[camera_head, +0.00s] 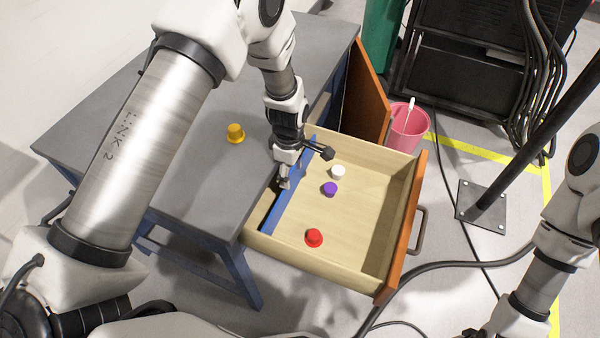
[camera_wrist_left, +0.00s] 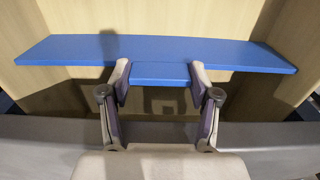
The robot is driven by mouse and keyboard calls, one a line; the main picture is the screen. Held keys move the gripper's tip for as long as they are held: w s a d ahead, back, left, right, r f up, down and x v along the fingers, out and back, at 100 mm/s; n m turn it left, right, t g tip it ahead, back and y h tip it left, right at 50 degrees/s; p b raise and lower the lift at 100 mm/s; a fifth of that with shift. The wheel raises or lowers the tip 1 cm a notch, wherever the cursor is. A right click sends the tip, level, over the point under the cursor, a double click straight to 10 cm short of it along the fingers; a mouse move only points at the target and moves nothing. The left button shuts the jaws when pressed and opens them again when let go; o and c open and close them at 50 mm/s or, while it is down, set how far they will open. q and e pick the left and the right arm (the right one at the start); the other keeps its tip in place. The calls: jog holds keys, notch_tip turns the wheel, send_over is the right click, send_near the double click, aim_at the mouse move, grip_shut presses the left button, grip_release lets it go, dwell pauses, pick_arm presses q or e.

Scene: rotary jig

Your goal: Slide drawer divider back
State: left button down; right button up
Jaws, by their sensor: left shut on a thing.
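The blue drawer divider (camera_head: 277,215) stands across the open wooden drawer (camera_head: 365,220), near the drawer's back end by the grey table. My left gripper (camera_head: 304,168) is at the divider inside the drawer. In the left wrist view the divider (camera_wrist_left: 70,50) spans the drawer, and my left gripper (camera_wrist_left: 160,80) is shut on its raised middle tab. In the drawer, in front of the divider, are a white knob-like piece (camera_head: 338,172), a purple one (camera_head: 330,189) and a red one (camera_head: 314,238). The fingertips of my right gripper are out of view.
A yellow piece (camera_head: 236,133) sits on the grey table top (camera_head: 190,165). A wooden door (camera_head: 366,95) stands open behind the drawer. A pink bucket (camera_head: 408,128) and a black pole base (camera_head: 483,208) are on the floor at the right.

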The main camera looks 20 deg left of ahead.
pick_arm(q)
jog(key=shift+a, duration=0.25)
jog(key=shift+c, duration=1.2)
grip_release()
notch_tip(320, 180, up, 12)
